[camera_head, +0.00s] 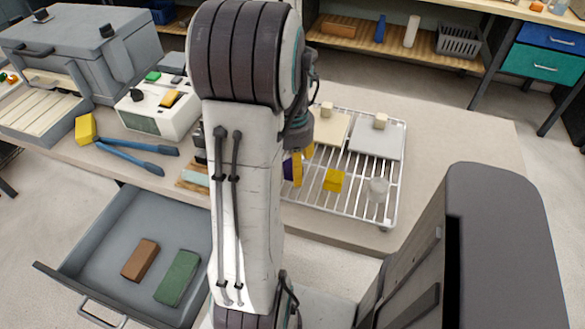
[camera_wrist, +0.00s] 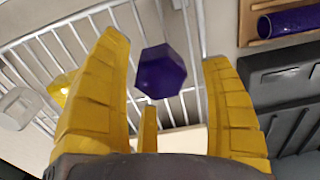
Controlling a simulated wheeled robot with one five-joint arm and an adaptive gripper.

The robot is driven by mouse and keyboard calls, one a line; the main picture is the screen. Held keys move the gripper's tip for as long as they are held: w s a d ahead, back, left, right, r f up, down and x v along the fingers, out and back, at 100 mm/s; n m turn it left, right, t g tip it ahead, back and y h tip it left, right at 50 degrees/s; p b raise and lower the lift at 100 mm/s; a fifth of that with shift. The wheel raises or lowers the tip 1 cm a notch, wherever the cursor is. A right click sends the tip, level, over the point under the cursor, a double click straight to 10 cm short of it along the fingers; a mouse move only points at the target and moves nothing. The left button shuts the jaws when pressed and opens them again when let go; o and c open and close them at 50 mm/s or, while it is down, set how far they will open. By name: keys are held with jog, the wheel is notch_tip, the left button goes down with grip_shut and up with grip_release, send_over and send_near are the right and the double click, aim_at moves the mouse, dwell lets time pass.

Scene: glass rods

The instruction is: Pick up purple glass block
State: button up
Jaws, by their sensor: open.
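The purple glass block (camera_wrist: 161,72) is a dark hexagonal piece on the white wire rack (camera_wrist: 45,38). In the wrist view it shows between the two yellow fingers of my gripper (camera_wrist: 164,50), with a gap on each side. My gripper is open and points down over the rack. In the head view my arm hides most of this area; a bit of purple (camera_head: 288,169) shows beside a yellow finger. Whether the fingertips are level with the block is hard to tell.
A yellow block (camera_head: 333,180) and a clear block (camera_head: 377,190) stand on the rack, right of my gripper. Two plates with knobs (camera_head: 377,140) lie behind them. A wooden holder with a purple rod (camera_wrist: 297,20) is nearby. An open drawer (camera_head: 120,235) holds brown and green blocks.

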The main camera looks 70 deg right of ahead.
jog(key=c, duration=1.4)
jog(key=shift+o, duration=0.2)
jog(key=shift+r, duration=0.1)
